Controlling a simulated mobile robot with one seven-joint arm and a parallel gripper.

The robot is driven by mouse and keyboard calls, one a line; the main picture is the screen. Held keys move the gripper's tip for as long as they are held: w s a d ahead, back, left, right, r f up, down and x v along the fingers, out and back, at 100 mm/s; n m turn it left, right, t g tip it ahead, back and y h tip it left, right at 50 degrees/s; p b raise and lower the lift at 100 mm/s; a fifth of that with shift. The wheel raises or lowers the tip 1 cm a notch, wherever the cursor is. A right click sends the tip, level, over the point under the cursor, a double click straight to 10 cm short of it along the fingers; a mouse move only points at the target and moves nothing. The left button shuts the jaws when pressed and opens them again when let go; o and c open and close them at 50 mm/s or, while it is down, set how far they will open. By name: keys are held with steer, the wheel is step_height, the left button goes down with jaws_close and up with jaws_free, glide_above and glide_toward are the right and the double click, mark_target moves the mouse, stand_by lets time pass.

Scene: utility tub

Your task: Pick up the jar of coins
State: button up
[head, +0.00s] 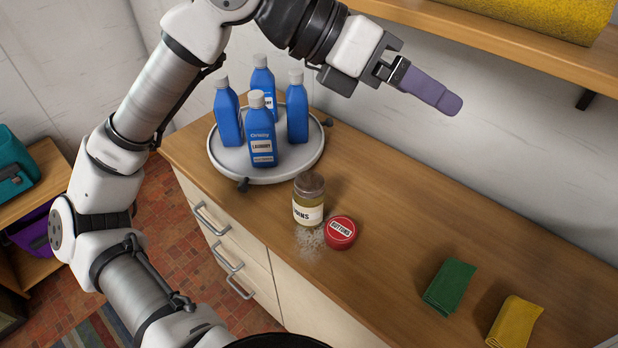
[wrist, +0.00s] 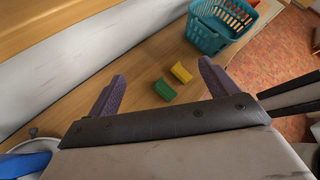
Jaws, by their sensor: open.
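The jar of coins (head: 308,200) stands upright on the wooden counter in the head view. It is clear glass with a brown lid and a white label whose visible letters read "OINS". My gripper (head: 450,102) is raised above the counter, to the right of and well apart from the jar. In the head view its purple fingers overlap, seen from the side. In the wrist view the gripper (wrist: 160,72) has its two fingers wide apart with nothing between them. The jar is not visible in the wrist view.
A red buttons tin (head: 341,233) sits close beside the jar, with white grains (head: 311,240) spilled in front. A round tray (head: 222,167) with several blue laundry bottles stands behind. Green (head: 450,286) and yellow (head: 514,322) cloths lie right. A shelf (head: 480,45) overhangs the back.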

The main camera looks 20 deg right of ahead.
steer(key=w+a+f+n+t+y, duration=0.1)
steer(key=w+f+n+t+y, duration=0.15)
steer(key=w+f+y, duration=0.55)
steer(key=n+t+y, duration=0.2)
steer(key=y, duration=0.1)
glide_above(310, 179)
steer(key=shift+g, duration=0.25)
step_height(310, 179, down, 8)
steer(key=shift+s+d+f, duration=0.1)
steer(key=shift+y, duration=0.3)
step_height(310, 179, down, 8)
steer(key=shift+r+p, duration=0.1)
steer(key=shift+p, duration=0.5)
steer(key=shift+s+a+f+p, duration=0.1)
steer(key=shift+f+p, duration=0.45)
steer(key=shift+f, duration=0.95)
steer(key=shift+a+f+p, duration=0.1)
steer(key=shift+f+p, duration=0.45)
steer(key=shift+f, duration=0.9)
steer(key=shift+c, duration=0.5)
steer(key=c, duration=1.4)
